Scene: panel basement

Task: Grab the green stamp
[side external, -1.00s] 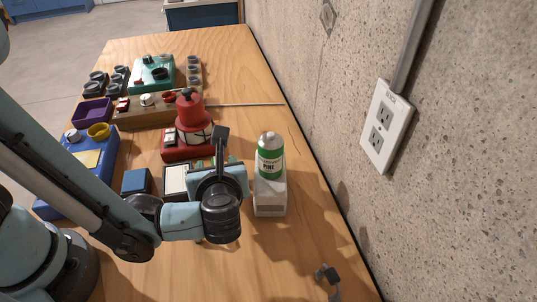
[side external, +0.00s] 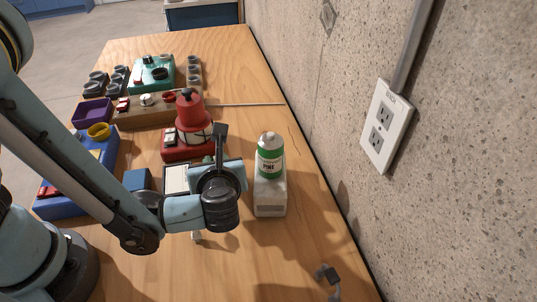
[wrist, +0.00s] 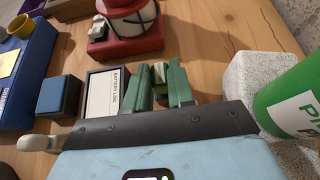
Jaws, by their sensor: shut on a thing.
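My gripper (wrist: 161,80) is shut on a small green and pale thing, which appears to be the green stamp (wrist: 160,71), held between its two green fingers in the wrist view. Only a little of the stamp shows; the fingers hide the rest, and I cannot tell whether it is clear of the table. In the side view my wrist hides the grip, beside the white block and behind the black wrist joint.
A green-labelled can (side external: 270,157) stands on a white block (side external: 269,197) to the right. A red lantern (side external: 190,115), a blue cube (wrist: 59,96), and a BATTERY LOG box (wrist: 106,91) are close by. A pale knob (wrist: 38,142) shows at lower left. The front table (side external: 270,265) is mostly clear.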

